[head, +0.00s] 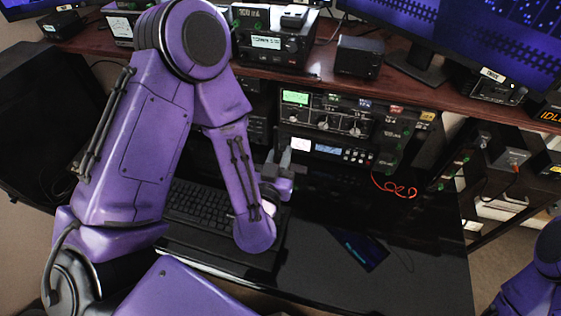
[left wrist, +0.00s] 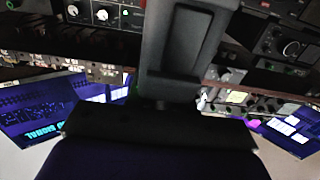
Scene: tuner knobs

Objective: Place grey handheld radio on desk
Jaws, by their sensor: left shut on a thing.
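My left gripper (head: 279,172) is in front of the rack, above the right end of the keyboard, and mostly hidden by my own wrist. It is shut on a narrow grey thing that appears to be the grey handheld radio (head: 286,158). In the left wrist view a dark grey upright block, apparently the radio (left wrist: 182,50), fills the upper middle. The gripper's fingertips cannot be made out there. The black desk (head: 315,272) lies below, and the gripper is apparently above it. My right gripper is out of view; only part of that arm shows at the lower right.
A keyboard (head: 200,203) lies on the desk behind my left arm. A dark blue flat item (head: 357,248) lies right of it. The radio rack (head: 352,122) stands behind, with a red cable (head: 394,187). A reddish wooden shelf (head: 310,84) carries more equipment. The desk's front right is clear.

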